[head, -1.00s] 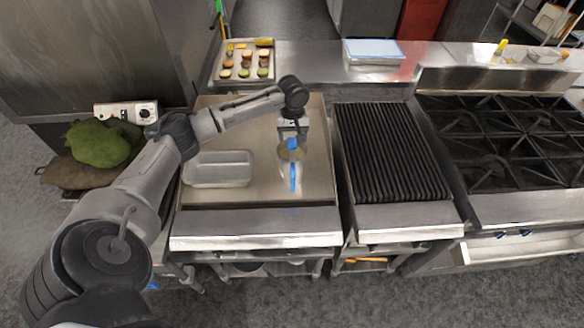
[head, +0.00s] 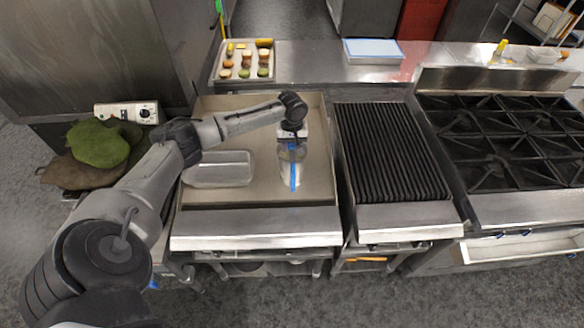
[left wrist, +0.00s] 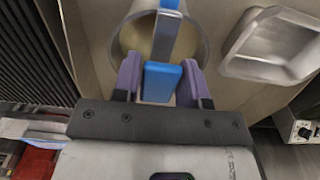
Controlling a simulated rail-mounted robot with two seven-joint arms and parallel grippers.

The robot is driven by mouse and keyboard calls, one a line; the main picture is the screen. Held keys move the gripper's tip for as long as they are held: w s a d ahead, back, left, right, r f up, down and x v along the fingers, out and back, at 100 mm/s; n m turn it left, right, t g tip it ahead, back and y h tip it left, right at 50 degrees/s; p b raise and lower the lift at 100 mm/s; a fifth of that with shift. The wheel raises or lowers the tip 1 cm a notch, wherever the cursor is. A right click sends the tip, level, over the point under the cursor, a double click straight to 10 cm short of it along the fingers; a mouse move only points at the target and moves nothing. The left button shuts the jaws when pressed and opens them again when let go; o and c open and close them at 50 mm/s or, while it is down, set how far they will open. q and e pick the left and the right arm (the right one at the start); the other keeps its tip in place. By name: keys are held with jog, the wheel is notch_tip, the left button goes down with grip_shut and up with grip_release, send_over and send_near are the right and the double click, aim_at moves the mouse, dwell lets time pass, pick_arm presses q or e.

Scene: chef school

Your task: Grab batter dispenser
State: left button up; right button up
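The batter dispenser (head: 285,172) stands on the flat griddle. It is a pale, shiny vessel with a blue strip-like handle (head: 292,178). In the left wrist view the two purple fingers (left wrist: 161,75) stand apart on either side of the blue handle (left wrist: 162,83), with the round rim (left wrist: 122,45) beyond. The fingers look spread wide; any contact with the handle is hard to make out. My right gripper does not show.
A clear rectangular pan (head: 218,169) sits left of the dispenser on the griddle (head: 225,115). A ribbed grill (head: 390,150) and burners (head: 500,140) lie to the right. A tray of food (head: 262,75) stands behind.

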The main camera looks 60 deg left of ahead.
pick_arm(q)
grip_shut()
jog(key=shift+r, duration=0.2)
dwell(0.6)
